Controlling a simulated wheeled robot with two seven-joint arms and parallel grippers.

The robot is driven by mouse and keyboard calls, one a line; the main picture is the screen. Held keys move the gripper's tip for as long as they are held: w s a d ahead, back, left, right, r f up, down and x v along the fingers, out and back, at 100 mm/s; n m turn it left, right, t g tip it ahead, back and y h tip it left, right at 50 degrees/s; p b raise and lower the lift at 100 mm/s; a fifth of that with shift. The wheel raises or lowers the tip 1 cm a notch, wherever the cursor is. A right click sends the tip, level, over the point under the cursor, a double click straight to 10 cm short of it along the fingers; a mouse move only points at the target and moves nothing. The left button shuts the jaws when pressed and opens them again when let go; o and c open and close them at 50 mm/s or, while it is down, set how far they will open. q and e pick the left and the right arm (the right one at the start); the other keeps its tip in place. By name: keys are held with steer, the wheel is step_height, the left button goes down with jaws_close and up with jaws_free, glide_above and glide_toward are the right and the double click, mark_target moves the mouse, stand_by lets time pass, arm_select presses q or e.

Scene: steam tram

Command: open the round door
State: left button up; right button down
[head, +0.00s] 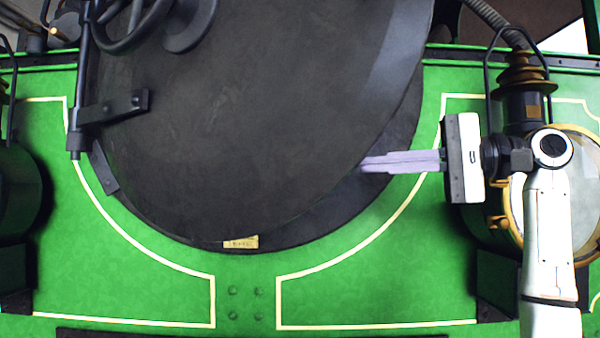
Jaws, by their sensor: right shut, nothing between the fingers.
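The round door (240,130) is a large dark grey disc at the centre of the green front. It stands ajar: on its right side a gap shows between its edge and the dark ring (385,180) behind it. Its hinge (112,106) is on the left, on a vertical rod. My right gripper (364,164) comes in from the right, its fingers together and empty. Its fingertips are at the door's right edge, by the gap; I cannot tell whether they touch the door. My left gripper is not in view.
A lamp (509,220) with a brass rim stands at the right, behind my right arm. Another dark lamp (20,195) is at the left edge. A handwheel (130,25) sits at the top of the door. The green panel (380,285) below is flat and clear.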

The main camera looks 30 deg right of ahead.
mark_target(317, 148)
steer(key=shift+y, duration=0.3)
steer(key=w+a, duration=0.1)
steer(key=a, duration=0.2)
steer(key=w+a+r+p, duration=0.1)
steer(key=a, duration=0.2)
steer(key=w+a+r, duration=0.1)
steer(key=a, duration=0.2)
steer(key=shift+w+a+r, duration=0.1)
steer(key=shift+w+r, duration=0.05)
steer(key=shift+w, duration=0.2)
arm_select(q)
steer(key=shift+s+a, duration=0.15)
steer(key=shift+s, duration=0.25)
arm_select(e)
steer(key=shift+s+a, duration=0.15)
steer(key=shift+a, duration=0.2)
